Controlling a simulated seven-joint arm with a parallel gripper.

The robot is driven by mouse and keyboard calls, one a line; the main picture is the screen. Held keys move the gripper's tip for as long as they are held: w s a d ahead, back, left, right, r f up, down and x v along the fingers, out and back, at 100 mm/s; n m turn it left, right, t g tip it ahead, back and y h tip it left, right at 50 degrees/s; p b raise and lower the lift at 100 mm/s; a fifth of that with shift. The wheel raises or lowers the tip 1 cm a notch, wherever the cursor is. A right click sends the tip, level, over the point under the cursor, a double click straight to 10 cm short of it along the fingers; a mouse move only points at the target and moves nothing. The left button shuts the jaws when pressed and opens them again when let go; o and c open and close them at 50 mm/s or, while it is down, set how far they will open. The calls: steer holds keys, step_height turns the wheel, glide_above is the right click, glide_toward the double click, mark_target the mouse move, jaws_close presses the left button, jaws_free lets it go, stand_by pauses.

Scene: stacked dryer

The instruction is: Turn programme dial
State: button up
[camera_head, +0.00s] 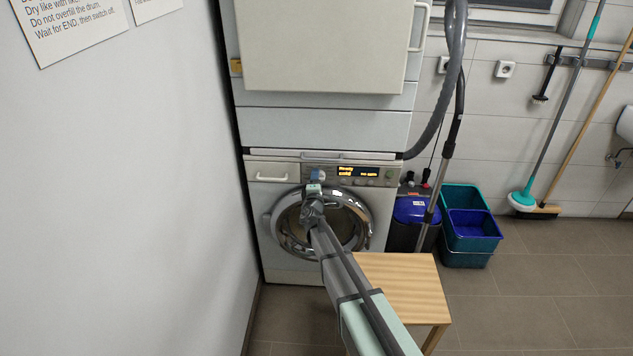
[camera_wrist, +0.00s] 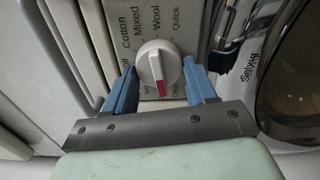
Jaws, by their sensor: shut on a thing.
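The programme dial (camera_wrist: 159,66) is a round white knob with a red mark. In the wrist view its red mark points down toward my gripper, slightly right. The words Cotton, Mixed, Wool and Quick are printed around its far side; labels nearer my gripper are partly hidden. My gripper (camera_wrist: 160,82) has blue fingers on both sides of the dial and is shut on it. In the head view my gripper (camera_head: 317,176) is at the control panel of the lower machine (camera_head: 281,205), beside the lit display (camera_head: 358,172); the dial is hidden there.
The round glass door (camera_head: 350,215) is just below the panel, under my arm. A wooden stool (camera_head: 400,280) stands in front at the right. A wall is close on the left.

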steer(key=shift+f+n, duration=0.1)
steer(key=shift+n, duration=2.2)
steer(key=o, duration=1)
steer(key=s, duration=1.4)
steer(key=shift+w+d, duration=0.1)
steer(key=shift+d, duration=0.05)
